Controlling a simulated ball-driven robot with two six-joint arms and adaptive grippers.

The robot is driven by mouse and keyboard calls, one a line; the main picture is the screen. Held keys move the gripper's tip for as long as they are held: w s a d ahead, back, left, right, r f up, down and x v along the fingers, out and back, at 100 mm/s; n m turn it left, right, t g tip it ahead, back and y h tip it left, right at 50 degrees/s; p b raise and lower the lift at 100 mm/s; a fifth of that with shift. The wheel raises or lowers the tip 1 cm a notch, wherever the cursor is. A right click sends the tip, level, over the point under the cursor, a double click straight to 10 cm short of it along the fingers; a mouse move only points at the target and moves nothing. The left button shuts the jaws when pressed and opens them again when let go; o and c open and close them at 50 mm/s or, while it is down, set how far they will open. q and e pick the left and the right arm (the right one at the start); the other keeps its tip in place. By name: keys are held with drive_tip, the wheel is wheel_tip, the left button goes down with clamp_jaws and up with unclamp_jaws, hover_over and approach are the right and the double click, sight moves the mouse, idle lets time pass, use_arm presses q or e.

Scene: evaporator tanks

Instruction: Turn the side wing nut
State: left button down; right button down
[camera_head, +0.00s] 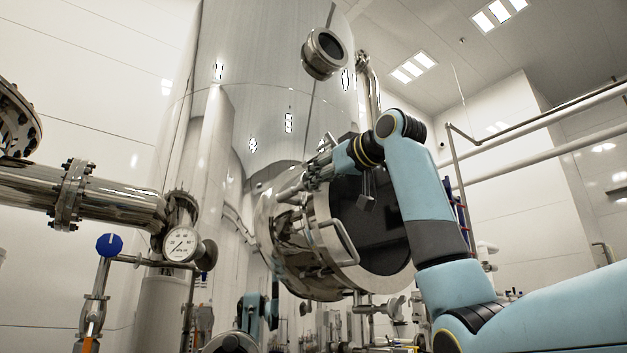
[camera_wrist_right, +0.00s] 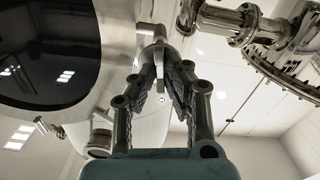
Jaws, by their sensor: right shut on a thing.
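My right gripper (camera_head: 290,188) reaches the left side of the round manway on the big steel tank. In the right wrist view, the right gripper (camera_wrist_right: 161,72) has its two fingers closed in around a pale metal fitting, which looks like the side wing nut (camera_wrist_right: 159,48). The fingers hide part of it, and its exact turn cannot be told. In the head view the nut is too small and covered to make out. The manway (camera_head: 345,262) has a dark round glass and a bent handle (camera_head: 338,240) on its front. My left gripper is not in view.
The steel tank (camera_head: 265,110) fills the middle, with a sight port (camera_head: 325,52) high up. A flanged pipe (camera_head: 110,198), a pressure gauge (camera_head: 181,244) and a blue knob (camera_head: 110,244) stand at left. Pipes run along the right wall.

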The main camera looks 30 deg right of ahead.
drive_tip(key=shift+n, duration=1.2)
drive_tip(key=shift+n, duration=1.2)
drive_tip(key=shift+n, duration=1.1)
